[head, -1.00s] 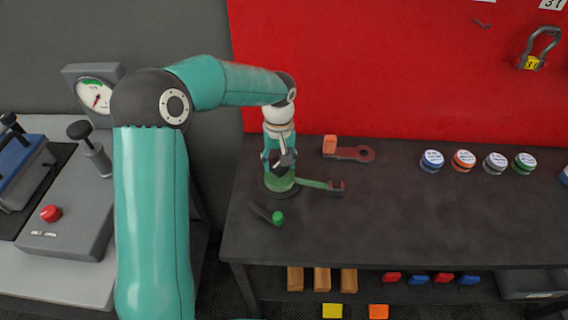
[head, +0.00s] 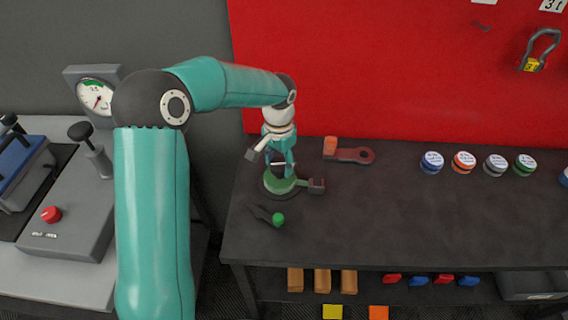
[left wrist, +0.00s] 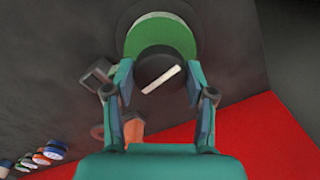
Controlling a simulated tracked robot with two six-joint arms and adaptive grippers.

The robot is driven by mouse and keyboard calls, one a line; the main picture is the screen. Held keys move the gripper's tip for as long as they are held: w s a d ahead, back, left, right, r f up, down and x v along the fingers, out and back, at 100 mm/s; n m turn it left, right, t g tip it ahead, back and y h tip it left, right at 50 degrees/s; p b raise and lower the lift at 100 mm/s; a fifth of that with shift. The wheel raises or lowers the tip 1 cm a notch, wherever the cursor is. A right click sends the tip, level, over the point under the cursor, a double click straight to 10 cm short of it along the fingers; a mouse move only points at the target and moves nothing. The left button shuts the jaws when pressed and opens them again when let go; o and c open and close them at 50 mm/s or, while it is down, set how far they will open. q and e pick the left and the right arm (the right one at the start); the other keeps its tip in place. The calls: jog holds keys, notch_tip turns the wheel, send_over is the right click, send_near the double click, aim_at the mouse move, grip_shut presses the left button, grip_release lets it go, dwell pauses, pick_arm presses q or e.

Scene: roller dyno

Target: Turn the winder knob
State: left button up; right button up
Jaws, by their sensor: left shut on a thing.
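The winder stands on the bench with a green drum (head: 279,184) on a dark round base. Its dark knob with a white bar (left wrist: 162,78) shows in the left wrist view, above the green disc (left wrist: 160,38). My left gripper (head: 279,164) points down over the winder. In the left wrist view its two fingers (left wrist: 158,82) are shut on the knob, one on each side. A dark block (head: 316,186) sits close to the drum's right side, joined by a short green strip; it also shows in the wrist view (left wrist: 97,76). My right gripper is not in view.
A red wrench-like piece with an orange block (head: 330,146) lies behind the winder. A dark piece with a green ball (head: 278,219) lies in front. Several lidded jars (head: 464,161) stand at the right. The bench between is clear.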

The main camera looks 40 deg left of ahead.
aim_at(280, 163)
pick_arm(q)
jog(key=shift+w+r+m, duration=0.15)
jog(key=shift+w+m, duration=0.1)
jog(key=shift+m, duration=0.15)
jog(key=o, duration=1.2)
jog(key=shift+c, duration=0.2)
notch_tip(280, 163, up, 12)
jog(key=shift+s+f, duration=0.1)
jog(key=shift+f, duration=0.15)
